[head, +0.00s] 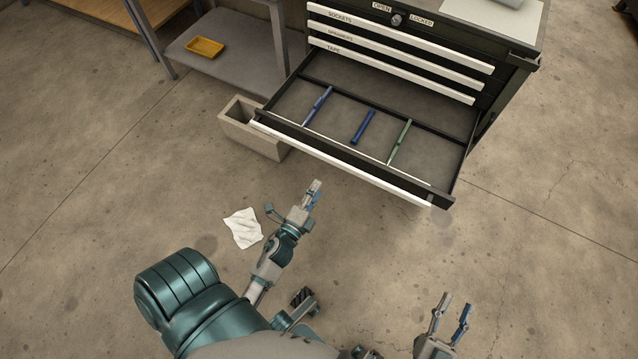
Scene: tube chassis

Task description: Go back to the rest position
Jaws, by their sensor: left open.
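My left gripper (314,193) reaches up toward the open drawer from the lower middle of the head view. It is above the floor in front of the drawer, open, and nothing shows between its fingers. My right gripper (453,314) is at the lower right over bare floor. Its two fingers stand apart and it is empty. The dark tool chest (511,95) has its lowest visible drawer (345,156) pulled out. In the drawer lie a blue tool (318,105), a dark blue tool (363,127) and a green tool (399,141), side by side and apart.
A beige open bin (262,141) stands on the floor at the drawer's left corner. A white crumpled cloth (243,228) lies on the floor left of my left gripper. A grey shelf (232,58) holds a yellow tray (205,47). The floor at right is clear.

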